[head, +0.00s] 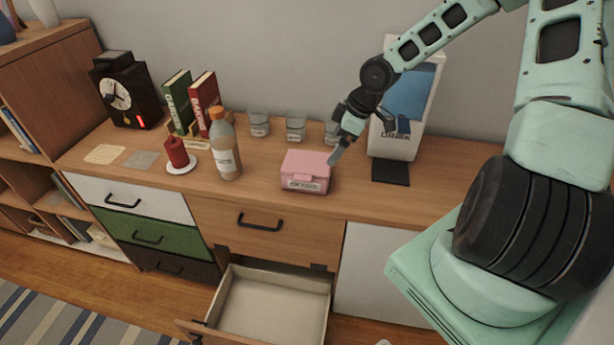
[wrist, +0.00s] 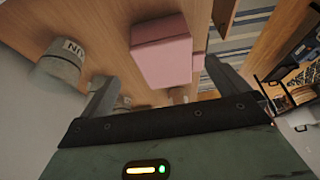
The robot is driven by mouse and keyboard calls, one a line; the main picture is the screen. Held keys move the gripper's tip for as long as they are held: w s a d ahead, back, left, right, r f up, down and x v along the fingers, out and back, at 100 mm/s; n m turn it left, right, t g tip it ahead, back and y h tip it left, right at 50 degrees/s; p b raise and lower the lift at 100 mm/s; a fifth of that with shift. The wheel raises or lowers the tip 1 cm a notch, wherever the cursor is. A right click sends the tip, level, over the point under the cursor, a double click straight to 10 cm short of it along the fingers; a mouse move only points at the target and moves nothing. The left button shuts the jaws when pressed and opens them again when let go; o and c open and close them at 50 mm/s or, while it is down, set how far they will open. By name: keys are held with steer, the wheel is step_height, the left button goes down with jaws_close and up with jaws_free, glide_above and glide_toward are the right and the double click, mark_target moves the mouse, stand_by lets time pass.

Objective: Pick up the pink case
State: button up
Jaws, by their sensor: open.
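The pink case (head: 306,171) sits closed on the wooden sideboard top, near its front edge, with a label on its front. My gripper (head: 338,152) is at the right end of the case, just above the sideboard and close to the case. In the wrist view the pink case (wrist: 162,50) lies beyond the fingertips, roughly in line with the gap between them. My gripper (wrist: 160,85) is open with nothing between its fingers. I cannot tell whether a finger touches the case.
Several glass cups (head: 296,125) stand behind the case. A bottle (head: 224,150) with an orange cap and a red candle (head: 176,152) stand to its left. A white machine (head: 405,135) stands to its right. An open drawer (head: 272,300) juts out below.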

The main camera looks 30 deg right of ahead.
steer(key=b+x, duration=0.2)
steer(key=x, duration=1)
steer(key=shift+s+a+f, duration=0.1)
steer(key=shift+f, duration=0.25)
steer(key=shift+r, duration=0.1)
steer(key=c, duration=0.7)
